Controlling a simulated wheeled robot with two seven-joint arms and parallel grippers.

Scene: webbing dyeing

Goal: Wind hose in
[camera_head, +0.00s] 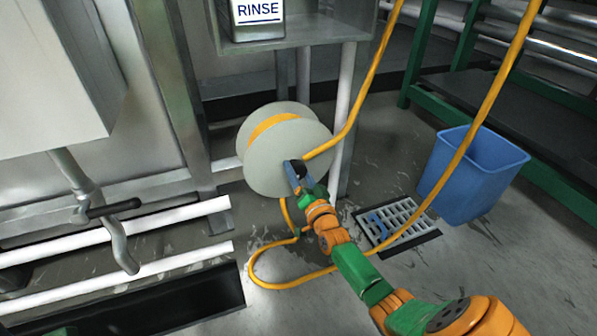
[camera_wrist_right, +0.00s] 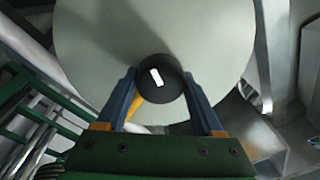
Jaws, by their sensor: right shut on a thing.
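A pale grey hose reel (camera_head: 257,165) is mounted low below the RINSE sign, with some orange hose (camera_head: 272,124) wound on its drum. My right gripper (camera_head: 294,175) is at the reel's near face. In the right wrist view the gripper (camera_wrist_right: 165,90) is shut on a dark round crank knob (camera_wrist_right: 160,78) with a white mark, against the reel's disc (camera_wrist_right: 205,40). Loose orange hose (camera_head: 262,270) lies in a loop on the floor below the reel, and more hangs in a long line (camera_head: 480,115) from the upper right.
A blue bin (camera_head: 470,175) stands at the right beside a floor drain grate (camera_head: 398,222). A green-framed bench (camera_head: 545,130) is behind it. White pipes (camera_head: 120,237) and a tap (camera_head: 112,215) are at the left. The floor (camera_head: 450,270) at the lower right is clear apart from hose.

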